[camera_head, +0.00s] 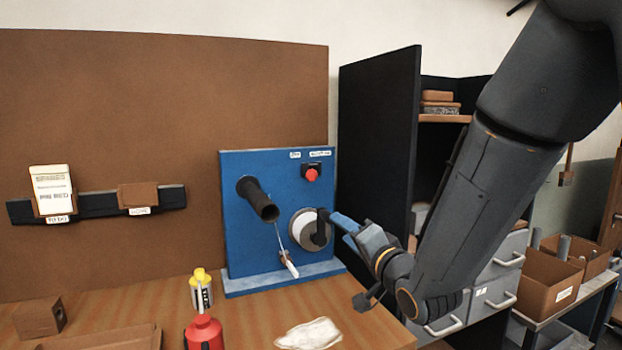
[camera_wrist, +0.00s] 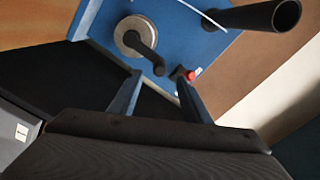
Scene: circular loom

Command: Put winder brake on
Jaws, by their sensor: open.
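The blue winder panel (camera_head: 240,210) stands upright at the back of the bench. On it are a black tube (camera_head: 258,200), a red button (camera_head: 311,173) and a pale disc (camera_head: 303,232) with a black crank-like handle (camera_head: 322,228). A thin lever with a white tip (camera_head: 290,267) hangs below; which part is the brake I cannot tell. My gripper (camera_head: 338,219) is open at the panel's right side. In the wrist view, its blue fingers (camera_wrist: 157,78) stand apart, with the black handle's end (camera_wrist: 159,68) seen between the tips; contact is unclear.
A red bottle (camera_head: 205,332), a yellow-capped container (camera_head: 201,290) and a white cloth (camera_head: 309,334) are on the wooden bench in front of the panel. A dark cabinet (camera_head: 378,130) stands at the right. Cardboard boxes (camera_head: 545,281) sit further right.

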